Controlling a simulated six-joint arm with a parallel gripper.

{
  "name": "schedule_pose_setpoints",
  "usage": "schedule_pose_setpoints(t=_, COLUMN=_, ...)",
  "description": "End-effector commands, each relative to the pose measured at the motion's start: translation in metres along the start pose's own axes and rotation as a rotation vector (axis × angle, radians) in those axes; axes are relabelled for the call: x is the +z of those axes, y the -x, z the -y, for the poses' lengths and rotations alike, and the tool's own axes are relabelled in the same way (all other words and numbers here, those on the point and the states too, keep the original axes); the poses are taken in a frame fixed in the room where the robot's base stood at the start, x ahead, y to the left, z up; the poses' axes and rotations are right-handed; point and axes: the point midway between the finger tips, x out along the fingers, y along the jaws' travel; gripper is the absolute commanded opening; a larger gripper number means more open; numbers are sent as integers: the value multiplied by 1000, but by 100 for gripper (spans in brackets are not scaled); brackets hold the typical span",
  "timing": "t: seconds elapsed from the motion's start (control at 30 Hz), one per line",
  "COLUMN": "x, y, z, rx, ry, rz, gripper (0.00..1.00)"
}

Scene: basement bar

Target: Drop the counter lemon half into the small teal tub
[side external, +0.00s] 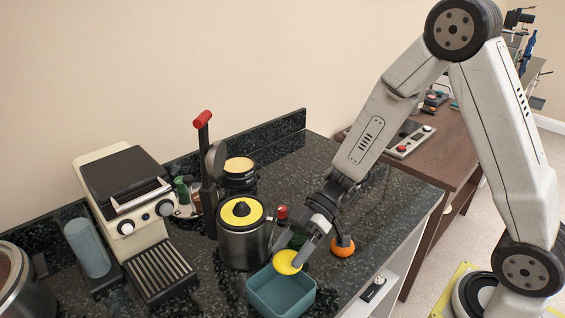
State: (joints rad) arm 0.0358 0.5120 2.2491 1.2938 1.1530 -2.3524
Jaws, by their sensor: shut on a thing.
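The lemon half (287,262) shows its round yellow face. My gripper (299,256) is shut on it and holds it at the back edge of the small teal tub (283,297), seemingly just above the rim. The tub stands open on the dark counter near its front edge. I cannot tell from this one view how far the lemon half is over the opening. The far finger is partly hidden behind the lemon half.
A steel pot with a yellow lid (243,240) stands close left of the tub. An orange (343,246) lies right of my gripper. A red-handled press (208,170) and a cream machine (130,210) stand further left. The counter (385,205) is clear at right.

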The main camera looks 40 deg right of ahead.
Motion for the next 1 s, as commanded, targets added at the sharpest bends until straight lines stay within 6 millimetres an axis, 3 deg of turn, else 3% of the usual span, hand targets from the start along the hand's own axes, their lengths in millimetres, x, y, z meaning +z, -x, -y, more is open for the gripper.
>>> schedule_pose_setpoints(t=0.03, x=0, y=0, z=0, rx=0, ry=0, rz=0, gripper=11)
schedule_pose_setpoints(t=0.07, x=0, y=0, z=0, rx=0, ry=0, rz=0, gripper=85)
schedule_pose_setpoints(t=0.1, x=0, y=0, z=0, rx=0, ry=0, rz=0, gripper=98)
schedule_pose_setpoints(t=0.57, x=0, y=7, z=0, rx=1, ry=0, rz=-1, gripper=100)
schedule_pose_setpoints(t=1.0, x=0, y=56, z=-1, rx=4, ry=0, rz=-2, gripper=100)
